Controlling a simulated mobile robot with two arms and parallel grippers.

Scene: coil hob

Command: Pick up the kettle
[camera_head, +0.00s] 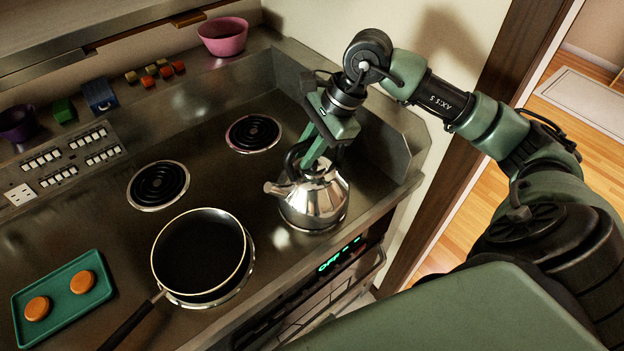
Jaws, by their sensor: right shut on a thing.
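The kettle (316,203) is shiny metal with a black handle and a short spout pointing left. It stands upright at the front right of the coil hob (215,195). My right gripper (312,164) reaches down from above and is shut on the kettle's handle. The gripper hides part of the handle and lid. I cannot tell whether the kettle's base touches the surface. My left gripper is not in view.
A black frying pan (200,252) sits left of the kettle, its handle toward the front. Two bare coils (254,133) (158,185) lie behind. A teal tray (62,300) with orange discs is at front left. A pink bowl (223,37) and small blocks stand at the back. A raised metal wall bounds the right.

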